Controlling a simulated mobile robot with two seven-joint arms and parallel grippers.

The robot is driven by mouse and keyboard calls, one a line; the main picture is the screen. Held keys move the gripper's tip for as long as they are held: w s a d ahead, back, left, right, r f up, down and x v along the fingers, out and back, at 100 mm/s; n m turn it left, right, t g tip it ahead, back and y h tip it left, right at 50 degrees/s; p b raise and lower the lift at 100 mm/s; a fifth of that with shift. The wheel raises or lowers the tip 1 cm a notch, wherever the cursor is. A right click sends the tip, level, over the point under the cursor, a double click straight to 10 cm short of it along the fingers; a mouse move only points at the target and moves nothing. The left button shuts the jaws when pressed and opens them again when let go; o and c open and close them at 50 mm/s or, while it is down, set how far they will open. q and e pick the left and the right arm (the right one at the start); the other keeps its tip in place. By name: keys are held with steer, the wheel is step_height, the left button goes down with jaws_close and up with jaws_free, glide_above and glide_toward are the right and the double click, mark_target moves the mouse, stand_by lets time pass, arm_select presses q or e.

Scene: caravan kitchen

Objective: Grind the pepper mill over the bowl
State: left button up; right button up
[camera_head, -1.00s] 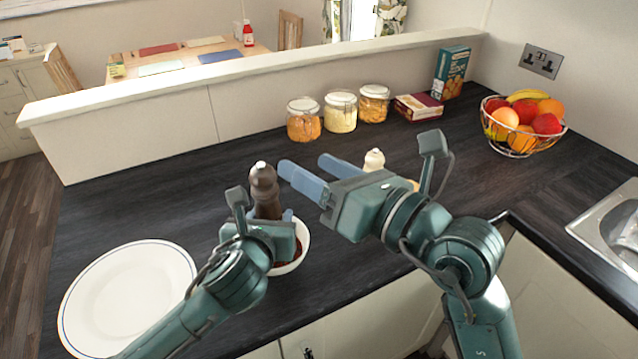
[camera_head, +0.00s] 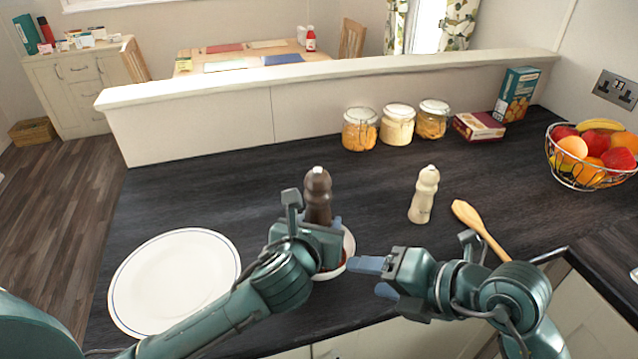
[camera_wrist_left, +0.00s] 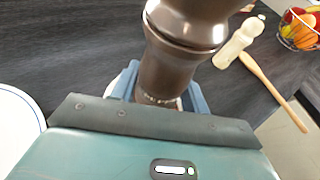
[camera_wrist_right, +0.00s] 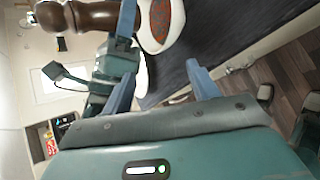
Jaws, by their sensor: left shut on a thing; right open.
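The dark brown pepper mill (camera_head: 318,196) stands upright in my left gripper (camera_head: 322,226), which is shut on its lower body. It also fills the top of the left wrist view (camera_wrist_left: 182,60). The white bowl (camera_head: 349,246) with reddish-brown contents is just behind and below the left gripper, partly hidden by it; it shows in the right wrist view (camera_wrist_right: 176,22). My right gripper (camera_head: 366,278) is open and empty, at the bowl's right front side. A cream-coloured mill (camera_head: 424,196) stands on the counter to the right.
A white plate (camera_head: 176,275) lies at left and a wooden spoon (camera_head: 478,226) at right. Glass jars (camera_head: 397,126), boxes (camera_head: 478,127) and a wire fruit basket (camera_head: 592,172) stand toward the back and right. The counter behind the mill is clear.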

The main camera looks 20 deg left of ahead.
steer(key=s+d+f+m+g+h, duration=0.2)
steer(key=d+f+m+g, duration=0.15)
steer(key=f, duration=0.35)
steer(key=m+g+y, duration=0.8)
steer(key=m, duration=0.5)
glide_toward(319, 181)
steer(key=x, duration=0.3)
steer(key=w+f+x, duration=0.1)
steer(key=x, duration=0.6)
steer(key=shift+w+a+f, duration=0.15)
steer(key=shift+w+a, duration=0.15)
steer(key=shift+a, duration=0.1)
steer(key=c, duration=1)
steer(key=shift+m, duration=0.25)
steer(key=shift+w+d+t, duration=0.1)
steer(key=shift+t, duration=0.15)
